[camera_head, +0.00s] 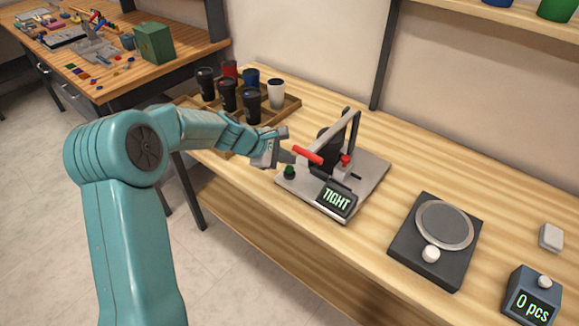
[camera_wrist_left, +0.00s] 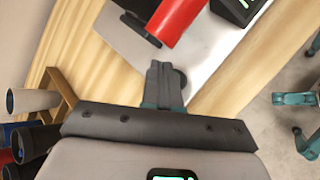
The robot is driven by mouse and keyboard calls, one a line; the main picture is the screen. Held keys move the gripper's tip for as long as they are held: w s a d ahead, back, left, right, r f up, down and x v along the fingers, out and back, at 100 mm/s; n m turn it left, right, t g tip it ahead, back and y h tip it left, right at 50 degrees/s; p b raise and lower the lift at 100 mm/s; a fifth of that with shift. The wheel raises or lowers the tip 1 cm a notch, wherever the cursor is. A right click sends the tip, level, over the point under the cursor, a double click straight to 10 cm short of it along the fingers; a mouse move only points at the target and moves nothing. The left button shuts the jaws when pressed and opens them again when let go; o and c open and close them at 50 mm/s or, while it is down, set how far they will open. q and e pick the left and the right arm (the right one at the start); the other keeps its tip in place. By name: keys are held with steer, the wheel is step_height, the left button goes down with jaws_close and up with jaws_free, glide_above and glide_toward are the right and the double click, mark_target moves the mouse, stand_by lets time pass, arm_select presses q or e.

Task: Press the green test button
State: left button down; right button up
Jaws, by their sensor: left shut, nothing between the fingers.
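The green button (camera_head: 289,172) sits on a dark base at the near left corner of the grey plate (camera_head: 365,183) of a press-like device. My left gripper (camera_head: 289,157) is shut and empty, its fingertips close above the button in the head view. In the left wrist view the shut fingers (camera_wrist_left: 163,75) point at the plate (camera_wrist_left: 125,38), and a dark round edge shows just beside them. The button's green top does not show there, so I cannot tell whether they touch. My right gripper is not in view.
A wooden tray (camera_head: 291,103) of several cups stands behind my left arm. To the right are a scale (camera_head: 410,238) and its "0 pcs" display (camera_head: 531,306).

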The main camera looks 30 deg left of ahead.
mark_target(286, 171)
arm_select(q)
steer(key=shift+r, duration=0.15)
step_height(286, 171, up, 5)
steer(key=p, duration=0.4)
steer(key=shift+p, duration=0.3)
steer(key=shift+s+a, duration=0.1)
steer(key=shift+s, duration=0.05)
stand_by(0.4)
